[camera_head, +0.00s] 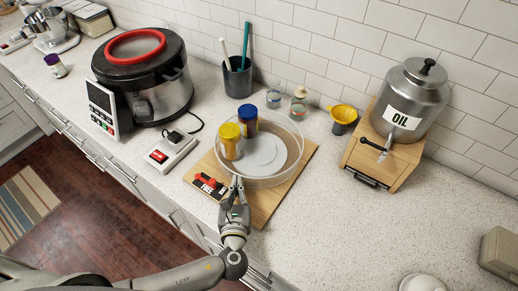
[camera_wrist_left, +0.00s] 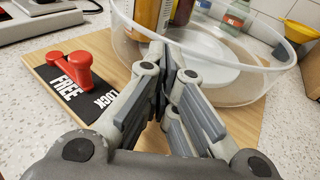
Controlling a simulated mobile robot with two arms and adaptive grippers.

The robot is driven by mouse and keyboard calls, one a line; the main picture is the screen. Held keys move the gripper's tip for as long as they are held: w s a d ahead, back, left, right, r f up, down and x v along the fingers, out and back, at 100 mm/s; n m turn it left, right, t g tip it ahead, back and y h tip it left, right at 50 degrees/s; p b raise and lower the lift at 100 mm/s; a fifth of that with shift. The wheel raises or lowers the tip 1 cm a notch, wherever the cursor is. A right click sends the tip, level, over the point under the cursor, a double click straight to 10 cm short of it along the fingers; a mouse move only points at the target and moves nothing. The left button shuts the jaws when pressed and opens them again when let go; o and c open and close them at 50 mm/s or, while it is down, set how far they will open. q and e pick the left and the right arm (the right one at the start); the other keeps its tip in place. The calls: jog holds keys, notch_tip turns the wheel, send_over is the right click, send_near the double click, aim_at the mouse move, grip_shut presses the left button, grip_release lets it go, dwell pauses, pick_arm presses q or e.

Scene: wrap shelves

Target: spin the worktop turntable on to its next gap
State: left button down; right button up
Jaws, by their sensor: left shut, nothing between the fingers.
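The turntable (camera_head: 290,163) is a clear, round, walled tray on a wooden board (camera_head: 268,205). A yellow-capped jar (camera_head: 230,146) and a blue-capped jar (camera_head: 249,124) stand in its left part, and a pale disc shows in its middle. My left gripper (camera_head: 237,181) is shut and empty at the tray's near wall; whether it touches the wall is unclear. In the left wrist view the fingers (camera_wrist_left: 168,70) are in front of the clear wall (camera_wrist_left: 245,82). A red lever (camera_wrist_left: 75,68) sits on a black plate marked FREE and LOCK, on the FREE side. My right gripper is not seen.
A multicooker (camera_head: 145,80) and a white switch box (camera_head: 171,149) stand to the left. A dark cup with utensils (camera_head: 238,78), small jars and a yellow funnel (camera_head: 343,114) are behind. An oil canister (camera_head: 410,95) stands on the right. The counter at front right is mostly clear.

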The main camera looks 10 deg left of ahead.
pick_arm(q)
jog(key=shift+w+a, duration=0.2)
jog(key=shift+a, duration=0.3)
jog(key=shift+w+a, duration=0.15)
jog(key=shift+a, duration=0.3)
jog(key=shift+s, duration=0.15)
jog(key=shift+s+a+p, duration=0.25)
jog(key=shift+s+p, duration=0.25)
jog(key=shift+s, duration=0.25)
jog(key=shift+s+a, duration=0.3)
jog(key=shift+s, duration=0.45)
